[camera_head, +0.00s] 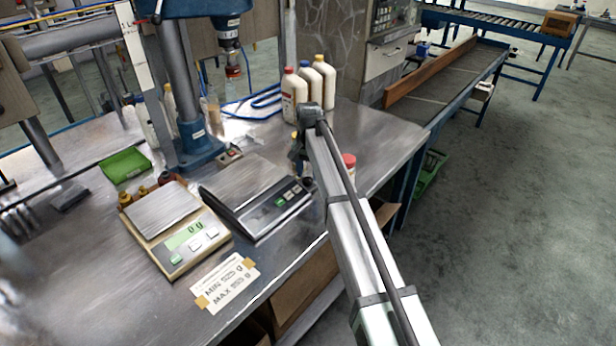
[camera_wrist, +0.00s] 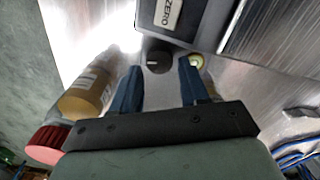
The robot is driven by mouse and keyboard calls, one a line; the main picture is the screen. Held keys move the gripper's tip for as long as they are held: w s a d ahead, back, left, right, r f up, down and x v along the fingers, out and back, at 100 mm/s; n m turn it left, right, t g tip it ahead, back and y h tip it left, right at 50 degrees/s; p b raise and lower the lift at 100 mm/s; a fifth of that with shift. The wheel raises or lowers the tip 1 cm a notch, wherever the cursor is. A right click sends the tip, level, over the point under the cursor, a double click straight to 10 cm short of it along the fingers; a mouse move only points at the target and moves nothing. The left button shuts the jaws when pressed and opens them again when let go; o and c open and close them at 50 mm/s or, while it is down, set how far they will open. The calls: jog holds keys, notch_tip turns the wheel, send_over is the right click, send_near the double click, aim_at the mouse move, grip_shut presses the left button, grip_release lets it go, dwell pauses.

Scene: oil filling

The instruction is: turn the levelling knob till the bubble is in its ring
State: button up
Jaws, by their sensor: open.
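In the wrist view, a small dark round knob (camera_wrist: 157,61) sits by the corner of a scale with a ZERO button. A round yellow-green bubble level (camera_wrist: 196,61) is right of it, partly behind my right finger; its bubble cannot be made out. My gripper (camera_wrist: 159,74) is open, its two blue fingers pointing at the scale with the knob framed between them. Contact cannot be told.
A red-capped amber bottle (camera_wrist: 85,93) stands close left of my fingers in the wrist view. White bottles (camera_head: 294,92) stand behind my gripper.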

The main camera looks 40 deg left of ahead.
jog(key=shift+f, duration=1.15)
